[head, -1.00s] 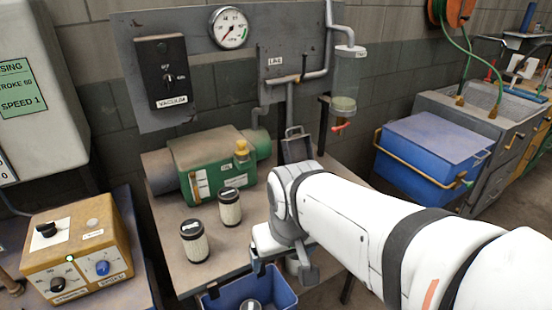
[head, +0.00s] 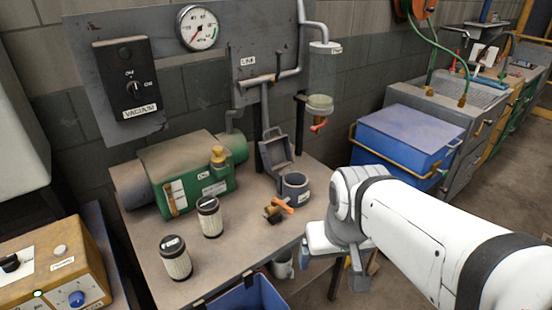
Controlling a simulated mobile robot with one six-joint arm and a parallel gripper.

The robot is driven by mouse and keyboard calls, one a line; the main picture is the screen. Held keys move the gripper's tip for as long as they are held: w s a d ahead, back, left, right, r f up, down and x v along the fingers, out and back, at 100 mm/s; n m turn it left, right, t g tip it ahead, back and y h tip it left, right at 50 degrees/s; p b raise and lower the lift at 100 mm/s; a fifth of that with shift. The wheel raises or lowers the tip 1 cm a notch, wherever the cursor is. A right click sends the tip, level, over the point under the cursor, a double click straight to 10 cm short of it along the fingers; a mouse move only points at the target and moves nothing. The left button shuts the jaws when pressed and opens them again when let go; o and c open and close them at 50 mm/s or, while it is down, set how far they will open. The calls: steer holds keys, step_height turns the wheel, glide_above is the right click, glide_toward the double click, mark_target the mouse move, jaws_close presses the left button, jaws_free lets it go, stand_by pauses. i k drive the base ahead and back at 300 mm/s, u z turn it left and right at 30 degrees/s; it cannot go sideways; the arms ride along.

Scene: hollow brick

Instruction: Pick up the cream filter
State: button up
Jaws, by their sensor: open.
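Two cream pleated filters with black caps stand upright on the workbench: a nearer filter (head: 177,262) and a farther filter (head: 209,220). I cannot tell which one the task means. My gripper (head: 332,268) is at the bench's right front edge, to the right of both filters and apart from them. It is open and points down; its jaws are partly hidden by my wrist, and nothing shows held in it.
A green pump (head: 185,178) stands behind the filters. A grey cup (head: 295,187) and an orange-handled valve (head: 280,207) are right of them. A blue bin (head: 255,293) is below the front edge. A blue lidded box (head: 405,140) is at right.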

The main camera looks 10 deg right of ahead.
mark_target(172, 250)
steer(key=u, duration=2.9)
steer(key=k, duration=0.95)
steer(key=z, duration=1.1)
steer(key=i, duration=0.9)
